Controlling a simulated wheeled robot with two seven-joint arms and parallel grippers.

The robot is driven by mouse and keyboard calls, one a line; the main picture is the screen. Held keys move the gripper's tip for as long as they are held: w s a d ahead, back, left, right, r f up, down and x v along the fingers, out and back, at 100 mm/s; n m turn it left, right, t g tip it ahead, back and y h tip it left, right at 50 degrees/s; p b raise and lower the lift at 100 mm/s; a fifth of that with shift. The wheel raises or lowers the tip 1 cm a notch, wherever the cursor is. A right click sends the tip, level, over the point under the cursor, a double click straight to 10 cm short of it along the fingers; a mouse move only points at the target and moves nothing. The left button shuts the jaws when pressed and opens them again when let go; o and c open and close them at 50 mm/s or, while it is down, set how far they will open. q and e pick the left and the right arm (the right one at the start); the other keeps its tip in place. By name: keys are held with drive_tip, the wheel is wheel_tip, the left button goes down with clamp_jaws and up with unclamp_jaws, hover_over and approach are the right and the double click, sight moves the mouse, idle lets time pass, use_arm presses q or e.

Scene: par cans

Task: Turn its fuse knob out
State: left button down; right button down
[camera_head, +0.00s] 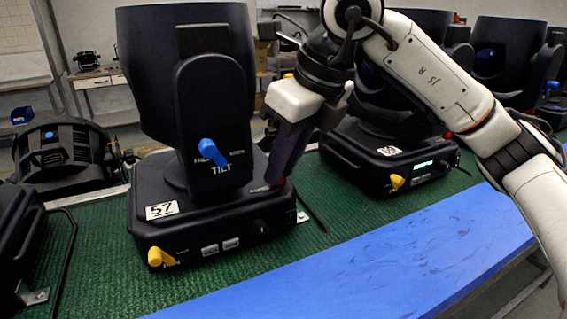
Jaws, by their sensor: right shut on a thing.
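The black moving-head light marked 57 (205,222) stands on the green mat, its head upright above the base. A blue tilt lever (213,152) sticks out of its yoke, and a yellow knob (160,257) sits at the front left of the base. My right gripper (277,178) reaches down to the right end of this base. I cannot tell how far the knob is turned. My left gripper is not in view.
A second moving-head light (382,165) with a yellow knob stands to the right, behind my right arm. A black par can (62,155) lies at the left. A blue strip (400,255) runs along the table's front edge, clear of objects.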

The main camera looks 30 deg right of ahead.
drive_tip(key=shift+m, duration=0.3)
drive_tip(key=c, duration=1.7)
unclamp_jaws()
drive_tip(key=shift+o, duration=0.2)
drive_tip(key=shift+r, duration=0.1)
drive_tip(key=p+v, duration=0.1)
drive_tip(key=v, duration=0.9)
drive_tip(key=shift+a, duration=0.15)
drive_tip(key=shift+s, duration=0.1)
